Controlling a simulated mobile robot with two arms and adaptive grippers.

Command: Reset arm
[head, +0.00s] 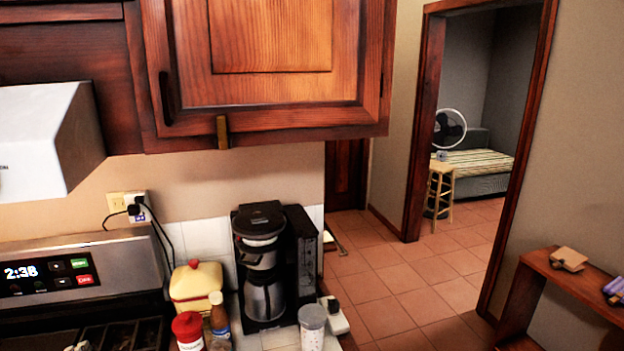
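Neither of my grippers shows in the head view, and no part of my arms can be made out for sure. The view looks over a kitchen counter (282,338) toward a doorway at the right. Whether either gripper is open or shut is out of sight.
A wooden wall cabinet (270,90) hangs above the counter, its door closed. Below are a stove panel (75,272), a black coffee maker (262,225), a yellow container (197,283), a red-capped jar (188,330) and a canister (312,325). A wooden shelf (590,290) stands right. Tiled floor (400,285) between is clear.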

